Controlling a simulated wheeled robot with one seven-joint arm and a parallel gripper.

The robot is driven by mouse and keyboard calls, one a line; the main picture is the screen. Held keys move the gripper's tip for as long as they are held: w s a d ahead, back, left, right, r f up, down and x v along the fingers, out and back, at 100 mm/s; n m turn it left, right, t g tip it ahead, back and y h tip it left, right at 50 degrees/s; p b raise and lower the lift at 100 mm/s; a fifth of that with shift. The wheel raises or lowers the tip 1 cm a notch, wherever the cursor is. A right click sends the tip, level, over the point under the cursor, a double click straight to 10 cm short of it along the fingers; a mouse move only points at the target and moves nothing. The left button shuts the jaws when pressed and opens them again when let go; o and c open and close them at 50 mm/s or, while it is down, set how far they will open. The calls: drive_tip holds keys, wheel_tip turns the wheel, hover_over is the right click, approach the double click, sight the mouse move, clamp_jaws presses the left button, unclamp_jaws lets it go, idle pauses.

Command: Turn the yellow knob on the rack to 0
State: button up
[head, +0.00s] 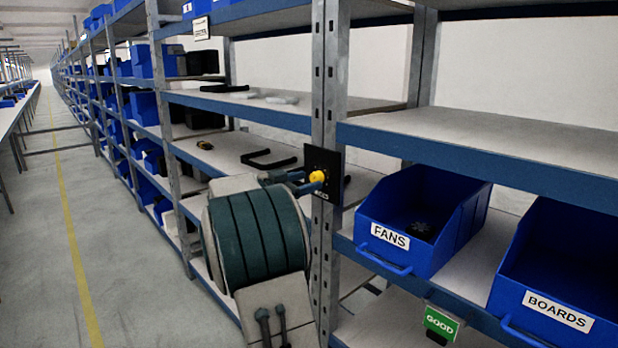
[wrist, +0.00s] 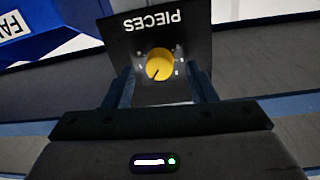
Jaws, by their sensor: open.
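The yellow knob (head: 317,177) sits on a black panel (head: 324,160) fixed to the rack's upright post. In the wrist view the knob (wrist: 159,64) is on the same panel (wrist: 200,42), whose word PIECES appears upside down. A dark pointer line on the knob points to the lower left of the wrist picture. Small white marks ring the knob, too small to read. My gripper (wrist: 160,74) is open, with one finger on each side of the knob and visible gaps between. In the head view my gripper (head: 304,182) is just left of the knob; the arm hides part of the rack.
A blue FANS bin (head: 400,258) and a blue BOARDS bin (head: 545,310) stand on the shelf to the right. A green GOOD sign (head: 441,322) hangs on that shelf's edge. The aisle floor (head: 50,240) is clear.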

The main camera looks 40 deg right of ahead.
drive_tip(key=shift+d, duration=0.75)
drive_tip(key=c, duration=1)
drive_tip(key=shift+o, duration=0.2)
drive_tip(key=shift+f+b, duration=0.15)
drive_tip(key=shift+b, duration=0.25)
